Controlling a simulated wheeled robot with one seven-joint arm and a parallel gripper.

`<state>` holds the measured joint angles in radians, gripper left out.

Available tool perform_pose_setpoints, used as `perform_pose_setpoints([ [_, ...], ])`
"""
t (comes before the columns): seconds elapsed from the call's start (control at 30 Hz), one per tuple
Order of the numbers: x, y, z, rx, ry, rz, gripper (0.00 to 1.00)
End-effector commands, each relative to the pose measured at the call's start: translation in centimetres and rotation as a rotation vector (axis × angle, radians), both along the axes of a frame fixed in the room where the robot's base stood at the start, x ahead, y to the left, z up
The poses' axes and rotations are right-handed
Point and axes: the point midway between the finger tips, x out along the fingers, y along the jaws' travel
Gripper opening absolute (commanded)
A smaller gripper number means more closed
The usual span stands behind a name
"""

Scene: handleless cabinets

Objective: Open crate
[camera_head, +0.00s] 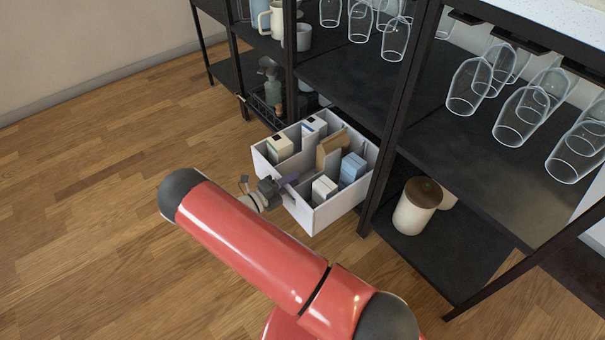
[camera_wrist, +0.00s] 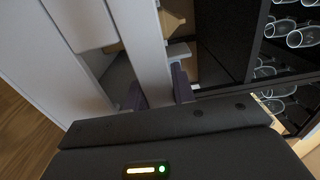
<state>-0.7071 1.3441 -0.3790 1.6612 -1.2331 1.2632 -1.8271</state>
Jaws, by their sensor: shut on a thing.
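The white crate (camera_head: 315,210) sits low at the shelf unit, with most of it out past the shelf's front posts. It is divided into compartments holding several small boxes and a brown board. My gripper (camera_head: 288,183) is at the crate's front wall, on the side facing my arm. In the wrist view the two dark fingers (camera_wrist: 160,90) stand on either side of a white wall of the crate (camera_wrist: 138,35), shut on it. The crate's far end is partly hidden behind a shelf post.
The black shelf unit (camera_head: 345,85) holds several upside-down glasses (camera_head: 470,85) and mugs. A lidded jar (camera_head: 417,205) stands on the low shelf right of the crate. A dark wire basket with bottles (camera_head: 272,95) is behind it. The wooden floor (camera_head: 110,190) at the left is clear.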

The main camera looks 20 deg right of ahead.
Motion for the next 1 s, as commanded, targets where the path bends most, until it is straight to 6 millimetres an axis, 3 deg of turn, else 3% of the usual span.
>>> perform_pose_setpoints([
  [0.3, -1.1, 2.8, -0.1, 0.001, 0.003, 0.0, 0.0],
  [0.83, -1.3, 3.3, -0.1, 0.002, 0.002, -0.001, 0.0],
  [0.87, -1.3, 3.3, -0.1, 0.002, 0.002, -0.001, 0.27],
  [1.0, -1.2, 3.3, -0.1, 0.002, 0.002, -0.001, 0.45],
])
